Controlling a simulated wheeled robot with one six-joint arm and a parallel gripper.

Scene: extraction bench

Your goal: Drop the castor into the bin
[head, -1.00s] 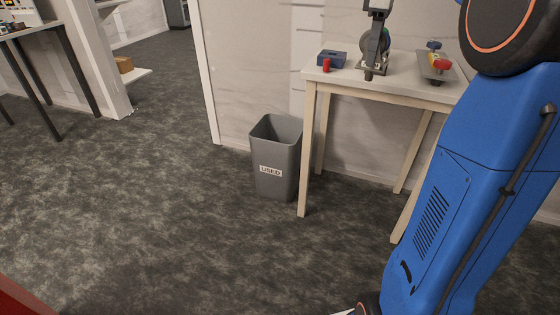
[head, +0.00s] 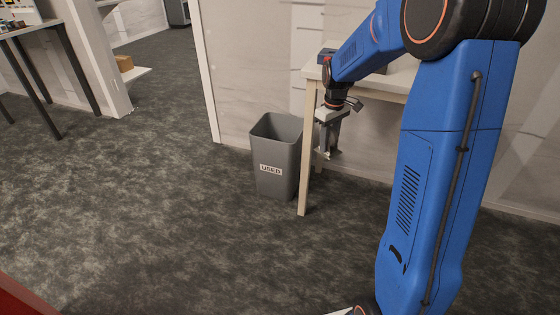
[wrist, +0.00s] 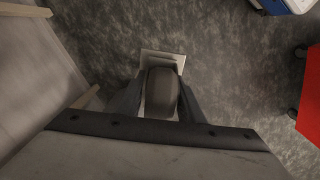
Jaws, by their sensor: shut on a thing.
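The castor (wrist: 160,92) is between the fingers of my gripper (wrist: 160,105) in the wrist view, its dark wheel towards the camera and its pale metal plate beyond. In the head view my gripper (head: 328,142) points down beside the table's front edge, with a small part of the castor (head: 321,154) showing at its tips. The bin (head: 276,172) is grey, open-topped and labelled USED, standing on the floor just left of my gripper. The inside bottom of the bin is hidden. The bin is not seen in the wrist view.
A pale table (head: 310,125) stands right of the bin, its front leg close to the bin and gripper. A wall is behind the bin. The carpet to the left is clear.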

